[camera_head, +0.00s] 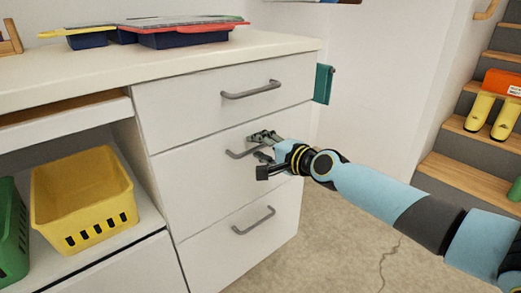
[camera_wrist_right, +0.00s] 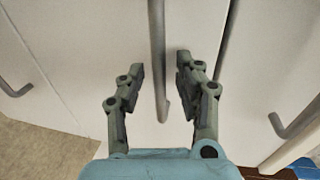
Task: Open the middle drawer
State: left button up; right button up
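The white cabinet has a column of three drawers. The middle drawer (camera_head: 195,175) looks closed, its front flush with the others. Its grey bar handle (camera_head: 234,155) is partly hidden by my right gripper (camera_head: 259,147), which is at the handle. In the right wrist view the handle (camera_wrist_right: 157,50) runs between the two spread fingers of my right gripper (camera_wrist_right: 160,75). A gap shows on each side of the handle, so the fingers are open around it and not closed on it. My left gripper is not in view.
The top drawer (camera_head: 190,108) and bottom drawer (camera_head: 222,262) also look closed. A yellow basket (camera_head: 80,190) and a green basket (camera_head: 10,230) stand on the shelf at left. Lidded containers (camera_head: 185,38) lie on the counter. Wooden stairs (camera_head: 468,174) rise at right; floor before the drawers is clear.

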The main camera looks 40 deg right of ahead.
grip_shut()
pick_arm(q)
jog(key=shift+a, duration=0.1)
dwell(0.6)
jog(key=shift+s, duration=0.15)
pick_arm(e)
jog(key=shift+s, duration=0.2)
